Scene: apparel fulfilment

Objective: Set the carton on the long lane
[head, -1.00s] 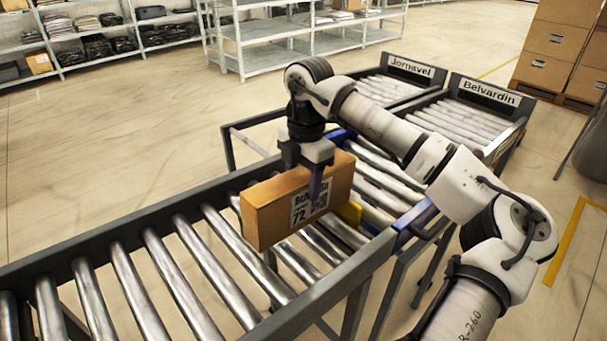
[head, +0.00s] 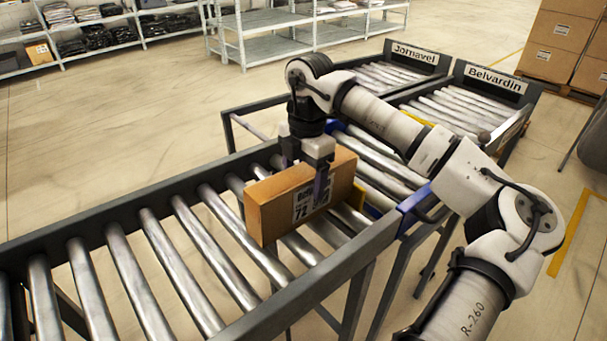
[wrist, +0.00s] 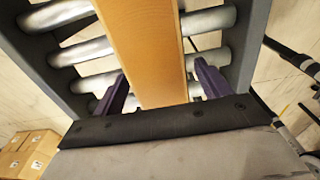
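The carton (head: 270,213) is an orange-brown box with a white label reading "72" under a partly covered name starting "Bel". My gripper (head: 316,178) holds it from above, one purple finger across the label. In the wrist view the carton (wrist: 150,45) lies between the two fingers of my gripper (wrist: 162,80). It is low over the steel rollers of the near conveyor (head: 190,235); I cannot tell whether its underside touches them. Two roller lanes with end signs stand beyond, Jornavel (head: 415,52) and Belvardin (head: 495,78). Neither sign says which lane is long.
A blue bracket (head: 415,203) and a yellow piece (head: 357,198) sit at the conveyor's junction with the lanes. Dark side rails edge the rollers. Stacked boxes (head: 565,40) stand at the back right, shelves (head: 270,35) at the back. The rollers left of the carton are clear.

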